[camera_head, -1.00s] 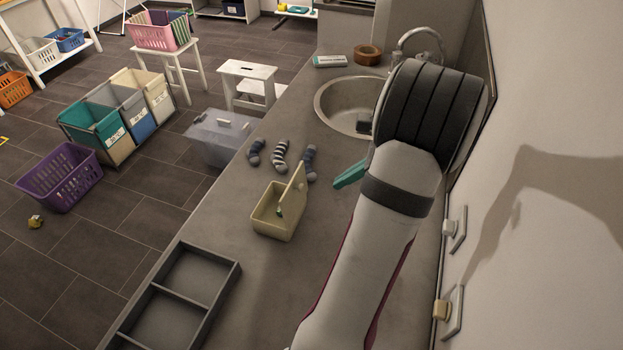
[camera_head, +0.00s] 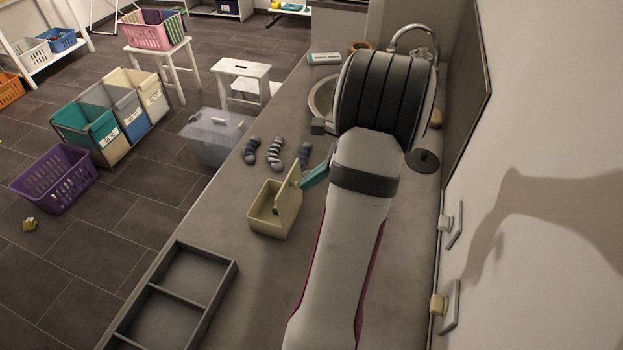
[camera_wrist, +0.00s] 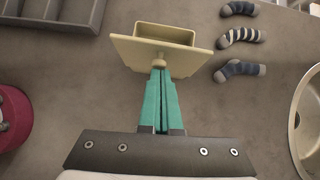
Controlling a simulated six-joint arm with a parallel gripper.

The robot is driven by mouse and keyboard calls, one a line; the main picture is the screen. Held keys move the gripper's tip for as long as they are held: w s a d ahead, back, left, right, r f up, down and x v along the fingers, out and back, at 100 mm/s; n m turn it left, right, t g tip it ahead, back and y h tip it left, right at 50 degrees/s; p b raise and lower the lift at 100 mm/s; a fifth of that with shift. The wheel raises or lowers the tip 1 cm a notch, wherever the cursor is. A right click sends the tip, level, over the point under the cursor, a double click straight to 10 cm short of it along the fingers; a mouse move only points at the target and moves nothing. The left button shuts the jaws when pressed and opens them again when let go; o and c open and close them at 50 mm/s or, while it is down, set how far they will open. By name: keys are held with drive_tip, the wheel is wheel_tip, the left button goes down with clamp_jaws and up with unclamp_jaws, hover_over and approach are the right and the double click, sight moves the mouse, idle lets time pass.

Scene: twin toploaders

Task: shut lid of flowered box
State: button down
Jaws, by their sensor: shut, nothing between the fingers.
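The cream box (camera_head: 265,222) stands on the counter with its lid (camera_head: 289,191) raised, standing steeply on the box's right side. No flower pattern can be made out on it. In the wrist view the lid (camera_wrist: 190,59) faces me with a small round knob (camera_wrist: 159,62), and the box (camera_wrist: 165,33) shows behind it. My gripper (camera_head: 302,185) has teal fingers, shut and empty, on the right, outer side of the lid. In the wrist view the fingertips (camera_wrist: 159,71) are right at the knob; I cannot tell whether they touch it.
Several socks (camera_head: 275,154) lie beyond the box. A grey divided tray (camera_head: 232,268) is at the near left of the counter. The sink (camera_head: 319,98) is behind my arm. A dark round disc (camera_head: 424,161) lies on the right.

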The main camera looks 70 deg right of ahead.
drive_tip(key=shift+w+r+g, duration=0.2)
drive_tip(key=shift+w+g, duration=0.4)
drive_tip(key=shift+w, duration=0.05)
drive_tip(key=shift+w+r+g, duration=0.15)
drive_tip(key=shift+w+g, duration=0.45)
drive_tip(key=w+f+g, duration=0.6)
drive_tip(key=w+g, duration=0.4)
drive_tip(key=w, duration=0.1)
drive_tip(key=shift+w, duration=0.4)
drive_tip(key=shift+f, duration=0.15)
